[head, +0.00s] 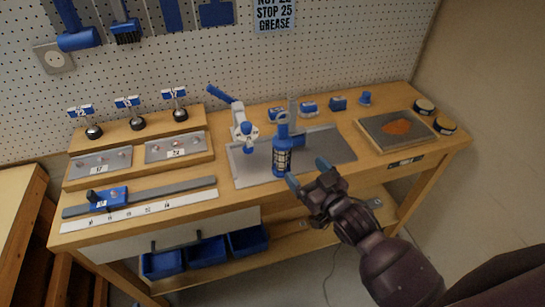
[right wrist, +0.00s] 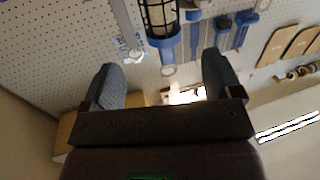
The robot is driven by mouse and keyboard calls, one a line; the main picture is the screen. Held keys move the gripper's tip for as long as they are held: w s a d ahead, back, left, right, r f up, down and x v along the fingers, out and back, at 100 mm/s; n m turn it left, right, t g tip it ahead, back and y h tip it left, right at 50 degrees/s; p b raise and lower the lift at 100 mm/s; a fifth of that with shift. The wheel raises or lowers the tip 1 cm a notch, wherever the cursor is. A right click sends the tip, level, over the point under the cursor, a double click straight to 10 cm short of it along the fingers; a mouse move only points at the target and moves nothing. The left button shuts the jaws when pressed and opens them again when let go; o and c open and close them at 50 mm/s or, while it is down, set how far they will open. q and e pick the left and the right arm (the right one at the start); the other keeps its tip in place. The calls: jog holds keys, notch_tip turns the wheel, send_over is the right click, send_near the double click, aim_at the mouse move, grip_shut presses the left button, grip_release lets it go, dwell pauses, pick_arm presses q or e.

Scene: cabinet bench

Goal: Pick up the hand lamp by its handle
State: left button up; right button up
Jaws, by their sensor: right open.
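The hand lamp (head: 282,157) stands upright on a grey plate (head: 250,172) near the middle of the bench. It has a dark cage around a pale tube, blue parts above and below, and a ring on top. My right gripper (head: 307,172) is open and empty, just to the right of the lamp's lower part and apart from it. In the right wrist view the caged lamp (right wrist: 160,18) shows at the top, between and beyond the open fingers, its lower end cut off by the frame. My left gripper is not in view.
A white and blue lever press (head: 241,128) stands close left of the lamp. Small blue blocks (head: 308,108) sit behind it. A tray with an orange patch (head: 397,128) is at the right. Blue bins (head: 206,251) are below the bench. The pegboard (head: 330,40) rises behind.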

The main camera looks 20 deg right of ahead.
aim_at(288, 151)
jog(key=shift+x, duration=5.35)
jog(key=shift+a, duration=0.1)
jog(key=shift+s, duration=0.1)
jog(key=c, duration=0.9)
jog(key=shift+c, duration=1.2)
jog(key=shift+r, duration=0.15)
